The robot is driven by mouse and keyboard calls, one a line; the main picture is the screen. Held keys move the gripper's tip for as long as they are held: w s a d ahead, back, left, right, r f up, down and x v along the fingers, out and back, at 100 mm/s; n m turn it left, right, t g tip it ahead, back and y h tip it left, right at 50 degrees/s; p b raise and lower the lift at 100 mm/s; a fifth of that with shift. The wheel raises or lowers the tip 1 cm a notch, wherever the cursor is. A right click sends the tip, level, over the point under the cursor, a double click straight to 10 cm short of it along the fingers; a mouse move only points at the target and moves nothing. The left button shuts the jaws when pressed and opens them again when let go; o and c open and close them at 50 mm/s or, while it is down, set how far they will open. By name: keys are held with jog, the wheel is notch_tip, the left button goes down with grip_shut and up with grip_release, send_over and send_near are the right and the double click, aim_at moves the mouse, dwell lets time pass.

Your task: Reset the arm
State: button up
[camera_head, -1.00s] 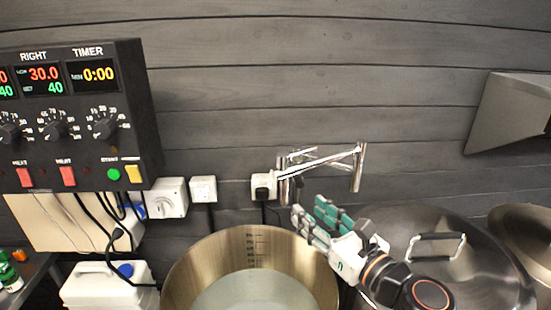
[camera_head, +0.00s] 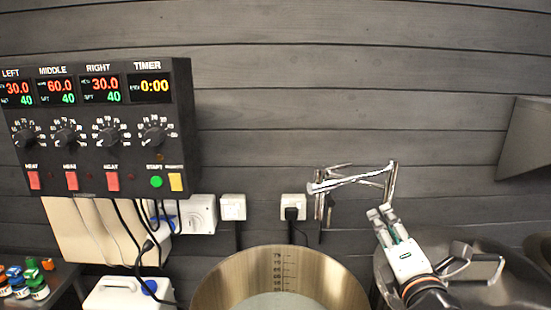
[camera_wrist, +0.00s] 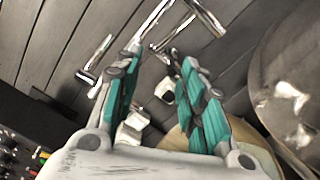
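My gripper (camera_head: 381,213) is raised at the right of the head view, above the gap between the open pot and the lidded pot. Its fingers point up toward the wall and the folding metal spout arm (camera_head: 352,180). In the wrist view my gripper (camera_wrist: 158,65) shows two green-padded fingers standing apart with nothing between them. The metal spout arm (camera_wrist: 163,28) lies beyond the fingertips there, and I see no contact with it.
An open steel pot (camera_head: 225,280) with volume marks stands below, left of my gripper. A lidded pot (camera_head: 510,285) is at right. A control panel (camera_head: 100,130) hangs at left. A white canister (camera_head: 125,295) and several small bottles (camera_head: 28,282) sit lower left.

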jog(key=s+d+f+m+g+h+b, duration=0.2)
jog(key=f+m+g, duration=0.1)
jog(key=f+m, duration=0.35)
jog(key=s+d+f+m+g+h+b, duration=0.1)
jog(key=s+d+f+m+g+b, duration=0.1)
jog(key=f+m, duration=0.45)
jog(key=s+a+f+m+g+y+b, duration=0.3)
jog(key=s+a+f+m+g, duration=0.3)
jog(key=s+m, duration=0.3)
jog(key=shift+s+a+f+m, duration=0.2)
jog(key=shift+s+f+m, duration=0.2)
jog(key=shift+f+m, duration=0.3)
